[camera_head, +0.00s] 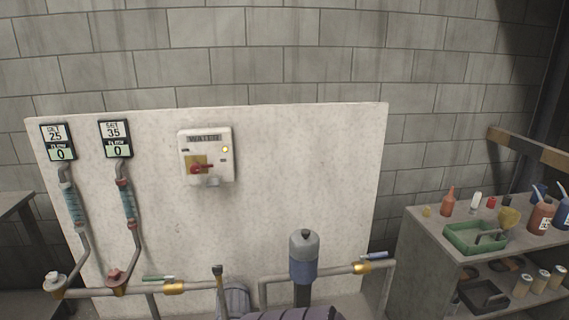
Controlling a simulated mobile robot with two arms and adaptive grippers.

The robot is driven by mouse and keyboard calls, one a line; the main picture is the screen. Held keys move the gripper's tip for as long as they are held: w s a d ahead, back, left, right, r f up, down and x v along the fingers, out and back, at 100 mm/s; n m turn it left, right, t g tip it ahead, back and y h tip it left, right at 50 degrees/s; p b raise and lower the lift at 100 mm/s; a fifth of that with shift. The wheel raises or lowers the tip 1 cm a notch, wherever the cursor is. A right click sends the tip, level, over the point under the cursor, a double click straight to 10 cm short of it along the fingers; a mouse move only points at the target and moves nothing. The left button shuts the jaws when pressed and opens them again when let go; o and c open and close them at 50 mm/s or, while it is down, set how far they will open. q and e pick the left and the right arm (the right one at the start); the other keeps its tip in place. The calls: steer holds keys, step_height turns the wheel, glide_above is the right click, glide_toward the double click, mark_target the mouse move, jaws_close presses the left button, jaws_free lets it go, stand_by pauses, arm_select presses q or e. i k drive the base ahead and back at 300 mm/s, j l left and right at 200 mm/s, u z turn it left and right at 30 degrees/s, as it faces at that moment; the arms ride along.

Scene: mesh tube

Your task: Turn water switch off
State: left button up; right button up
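The water switch box (222,170) is white, labelled "WATER", and is mounted on the pale panel in the middle left of the head view. A red rotary handle (200,169) sits on a yellow plate (190,160) at its lower left. The handle looks roughly horizontal, with its end toward the right; its position marks are too small to read. A small yellowish light (225,149) glows on the box's right side. Neither of my grippers shows, and nothing touches the switch.
Two meters, "SET 25" (57,142) and "SET 35" (115,139), both read flow 0, with hoses below. Pipes with valves and a blue-grey cylinder (304,258) run along the bottom. A grey shelf (425,238) with a green tray (455,241) and bottles stands right. Space before the switch is clear.

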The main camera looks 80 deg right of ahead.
mark_target(194, 168)
steer(key=z, duration=2.1)
